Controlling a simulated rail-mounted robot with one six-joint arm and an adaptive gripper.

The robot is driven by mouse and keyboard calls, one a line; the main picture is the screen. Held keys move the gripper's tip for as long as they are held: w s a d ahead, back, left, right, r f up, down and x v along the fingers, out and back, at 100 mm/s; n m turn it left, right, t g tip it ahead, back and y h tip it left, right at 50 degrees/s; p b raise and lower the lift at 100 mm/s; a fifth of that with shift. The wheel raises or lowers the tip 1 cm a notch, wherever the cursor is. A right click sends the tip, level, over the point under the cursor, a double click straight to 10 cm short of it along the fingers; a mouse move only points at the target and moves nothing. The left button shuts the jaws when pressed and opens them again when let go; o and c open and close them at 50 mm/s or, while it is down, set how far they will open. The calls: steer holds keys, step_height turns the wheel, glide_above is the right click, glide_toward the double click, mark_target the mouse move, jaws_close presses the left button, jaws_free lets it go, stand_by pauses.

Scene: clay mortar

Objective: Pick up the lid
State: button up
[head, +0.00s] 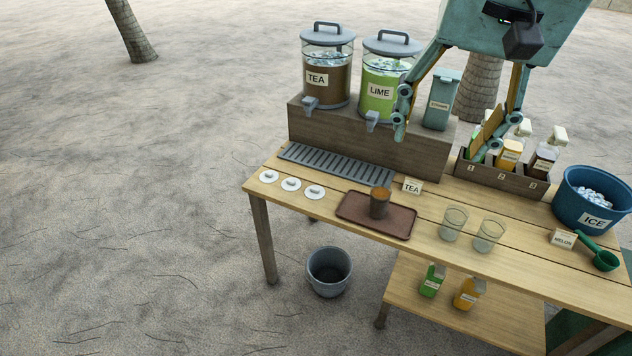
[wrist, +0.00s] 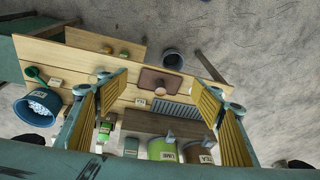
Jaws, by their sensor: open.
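Three small round white lids with grey knobs lie in a row on the left end of the wooden table: a left lid (head: 269,176), a middle lid (head: 291,184) and a right lid (head: 314,192). A cup of brown drink (head: 380,204) stands uncovered on a brown tray (head: 349,208); the wrist view also shows the cup (wrist: 160,92). My gripper (head: 445,138) is open and empty, high in front of the dispensers and right of the lids. Its spread fingers also show in the wrist view (wrist: 163,95).
A tea dispenser (head: 328,85) and a lime dispenser (head: 379,97) stand on a raised wooden box behind a drip grate (head: 335,165). Two empty glasses, an ice bucket (head: 575,205) and a bottle rack (head: 490,174) stand right. A grey bucket (head: 329,272) is on the sand.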

steer(key=w+a+f+m+g+b, duration=0.1)
steer(key=w+a+f+m, duration=0.2)
steer(key=w, duration=0.6)
steer(key=w+a+f, duration=0.3)
steer(key=w+f, duration=0.2)
steer(key=w, duration=0.4)
steer(key=w+a+f+m+g+b, duration=0.1)
steer(key=w+a+f+m, duration=0.2)
steer(key=w, duration=0.7)
steer(key=w+a+f+m, duration=0.1)
steer(key=w+a+f, duration=0.2)
steer(key=w+f, duration=0.3)
steer(key=w+a+f+m, duration=0.2)
steer(key=w+a+f, duration=0.2)
steer(key=f, duration=0.8)
steer(key=w+a+f+m+g+b, duration=0.1)
steer(key=w+a+f, duration=0.3)
steer(key=w+f, duration=0.4)
step_height(320, 180, down, 2)
steer(key=shift+f+m, duration=0.1)
steer(key=shift+m, duration=0.2)
steer(key=shift+f, duration=0.15)
steer(key=b, duration=0.2)
glide_above(315, 187)
steer(key=shift+f, duration=4.15)
steer(key=shift+f, duration=0.15)
